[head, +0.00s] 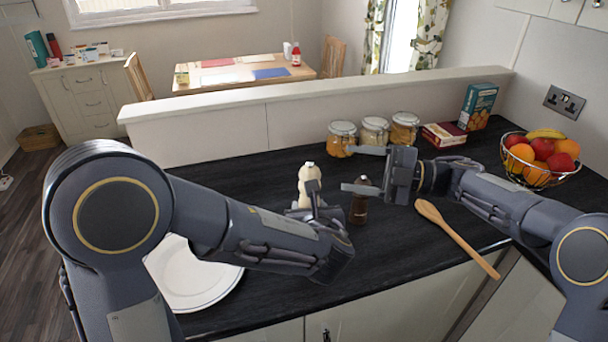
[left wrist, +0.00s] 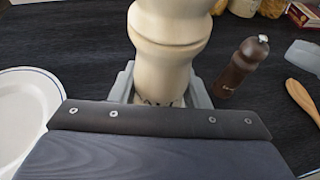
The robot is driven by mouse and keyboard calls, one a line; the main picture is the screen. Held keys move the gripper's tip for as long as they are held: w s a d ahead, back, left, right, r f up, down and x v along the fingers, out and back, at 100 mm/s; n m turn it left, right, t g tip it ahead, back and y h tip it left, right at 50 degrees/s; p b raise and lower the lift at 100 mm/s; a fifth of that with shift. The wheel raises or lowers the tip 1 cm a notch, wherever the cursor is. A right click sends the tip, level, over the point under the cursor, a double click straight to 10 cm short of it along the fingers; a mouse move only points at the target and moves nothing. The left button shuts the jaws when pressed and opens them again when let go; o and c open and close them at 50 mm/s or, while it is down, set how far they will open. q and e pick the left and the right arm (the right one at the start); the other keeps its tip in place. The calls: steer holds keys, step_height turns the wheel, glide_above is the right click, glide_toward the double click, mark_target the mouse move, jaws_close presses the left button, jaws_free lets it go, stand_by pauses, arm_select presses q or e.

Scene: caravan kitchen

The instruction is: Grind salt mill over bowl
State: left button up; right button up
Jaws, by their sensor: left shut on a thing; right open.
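The cream salt mill (head: 309,180) stands upright over the dark counter. My left gripper (head: 314,207) is shut around its lower part; in the left wrist view the mill (left wrist: 168,35) sits between the two fingers. Its base is hidden, so I cannot tell whether it touches the counter. The wide white bowl (head: 205,290) with a dark rim line is on the counter to the left, partly behind my left arm. It also shows at the left of the left wrist view (left wrist: 28,115). My right gripper (head: 350,169) is open and empty, to the right of the salt mill, its fingers pointing left.
A dark brown pepper mill (head: 360,205) stands just right of the salt mill, below my right gripper. A wooden spoon (head: 455,235) lies to the right. Jars (head: 374,131), boxes (head: 444,134) and a fruit basket (head: 539,178) line the back and right.

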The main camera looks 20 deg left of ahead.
mark_target(302, 175)
steer(key=s+a+n+g, duration=0.1)
steer(key=a+n, duration=0.2)
steer(key=n, duration=0.4)
steer(key=s+a+f+n+g+h, duration=0.1)
steer(key=a+n, duration=0.3)
steer(key=n, duration=0.4)
steer(key=s+a+n+g+h, duration=0.1)
steer(key=a+n+g, duration=0.1)
steer(key=n, duration=0.5)
steer(key=shift+a+f+g, duration=0.2)
steer(key=shift+a+g, duration=0.1)
steer(key=shift+a, duration=0.5)
steer(key=shift+c, duration=0.4)
steer(key=c, duration=0.9)
